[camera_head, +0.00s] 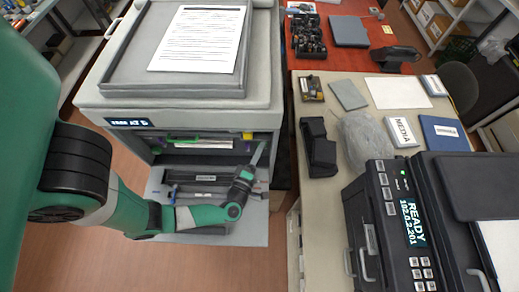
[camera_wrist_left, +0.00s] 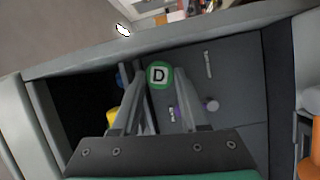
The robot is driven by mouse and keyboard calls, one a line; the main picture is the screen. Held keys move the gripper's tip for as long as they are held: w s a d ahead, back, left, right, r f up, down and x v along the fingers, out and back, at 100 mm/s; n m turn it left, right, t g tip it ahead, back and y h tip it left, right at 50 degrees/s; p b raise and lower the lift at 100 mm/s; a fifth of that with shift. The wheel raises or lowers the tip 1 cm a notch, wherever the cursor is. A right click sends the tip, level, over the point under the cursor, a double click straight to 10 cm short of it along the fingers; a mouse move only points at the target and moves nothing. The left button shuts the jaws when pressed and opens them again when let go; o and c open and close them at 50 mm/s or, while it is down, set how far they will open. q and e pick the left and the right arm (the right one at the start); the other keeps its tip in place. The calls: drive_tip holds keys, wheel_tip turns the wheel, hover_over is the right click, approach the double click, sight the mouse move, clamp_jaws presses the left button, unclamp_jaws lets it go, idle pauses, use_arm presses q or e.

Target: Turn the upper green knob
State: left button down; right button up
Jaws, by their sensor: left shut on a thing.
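The upper green knob, a round green disc with a "D" on its face, shows in the left wrist view (camera_wrist_left: 159,75). My left gripper (camera_wrist_left: 159,78) is shut on it, with one finger on each side. In the head view the left gripper (camera_head: 260,156) reaches into the right side of the open printer front (camera_head: 275,122). There the gripper and arm hide the knob, and I cannot make it out. My right gripper is not in view.
A pulled-out drawer (camera_head: 258,232) lies below my left arm. A yellow part (camera_wrist_left: 112,116) and a purple-and-grey part (camera_wrist_left: 211,104) are close to the fingers. A table with a black device (camera_head: 450,180) stands to the right.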

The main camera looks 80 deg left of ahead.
use_arm(q)
drive_tip(key=shift+r, duration=0.1)
drive_tip(key=m+p, duration=0.2)
drive_tip(key=p, duration=0.1)
drive_tip(key=m+g+h+p, duration=0.1)
drive_tip(key=m+p, duration=0.1)
drive_tip(key=p, duration=0.2)
drive_tip(key=m+g+p, duration=0.1)
drive_tip(key=m+p, duration=0.1)
drive_tip(key=p, duration=0.1)
drive_tip(key=shift+w+r, duration=0.1)
drive_tip(key=shift+r, duration=0.2)
idle(0.3)
drive_tip(key=c, duration=0.7)
unclamp_jaws()
drive_tip(key=shift+f, duration=0.1)
drive_tip(key=shift+d, duration=0.15)
